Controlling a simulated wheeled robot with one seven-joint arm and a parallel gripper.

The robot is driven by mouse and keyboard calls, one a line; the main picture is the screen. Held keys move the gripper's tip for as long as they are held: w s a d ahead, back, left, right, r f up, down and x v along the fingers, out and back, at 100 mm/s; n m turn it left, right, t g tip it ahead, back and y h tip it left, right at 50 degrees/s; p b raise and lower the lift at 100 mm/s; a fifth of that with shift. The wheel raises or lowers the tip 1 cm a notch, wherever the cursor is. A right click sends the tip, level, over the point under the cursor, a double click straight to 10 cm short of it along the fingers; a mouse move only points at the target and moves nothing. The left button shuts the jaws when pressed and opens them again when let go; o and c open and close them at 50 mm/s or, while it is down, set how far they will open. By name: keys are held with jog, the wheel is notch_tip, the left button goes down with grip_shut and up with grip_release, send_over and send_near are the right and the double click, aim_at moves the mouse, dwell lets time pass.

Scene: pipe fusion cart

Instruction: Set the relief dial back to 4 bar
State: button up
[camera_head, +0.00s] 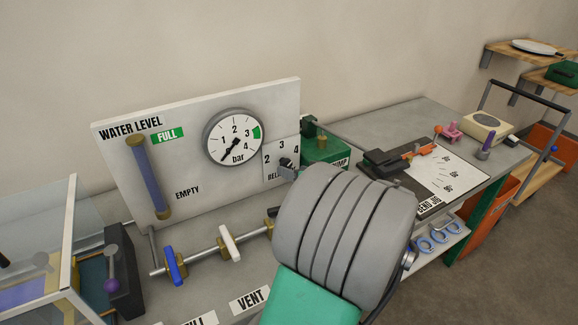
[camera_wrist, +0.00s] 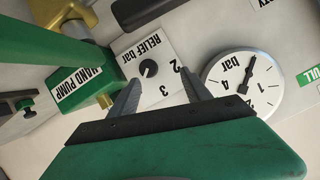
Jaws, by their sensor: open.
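The relief dial is a small black knob (camera_wrist: 148,68) on a white plate (camera_wrist: 158,88) lettered RELIEF bar, seen turned over in the wrist view. The numbers 2 and 3 show there; the knob's setting is too small to read surely. In the head view the plate (camera_head: 268,176) shows 2, 3 and 4, and its lower part is hidden by my arm. My gripper (camera_wrist: 160,77) is open and empty, its two grey fingers apart in front of the plate, with the knob between and beyond their tips. I cannot tell any contact. In the head view, my arm covers most of the gripper.
A round pressure gauge (camera_head: 234,137) is left of the plate, its needle near zero. A green hand pump (camera_head: 321,150) stands close on the right. A pipe with a blue valve handle (camera_head: 175,266) and a white handle (camera_head: 229,243) runs below the panel.

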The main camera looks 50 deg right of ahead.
aim_at(287, 165)
jog(key=w+d+f+n, duration=0.1)
jog(key=w, duration=0.1)
jog(key=w+d+f+n+p, duration=0.1)
jog(key=w, duration=0.1)
jog(key=w+d+f+n, duration=0.1)
jog(key=w+d, duration=0.1)
jog(key=shift+w+f+h, duration=0.15)
jog(key=shift+w+h, duration=0.15)
jog(key=shift+h, duration=0.1)
grip_shut()
jog(key=shift+f, duration=0.1)
dwell(0.3)
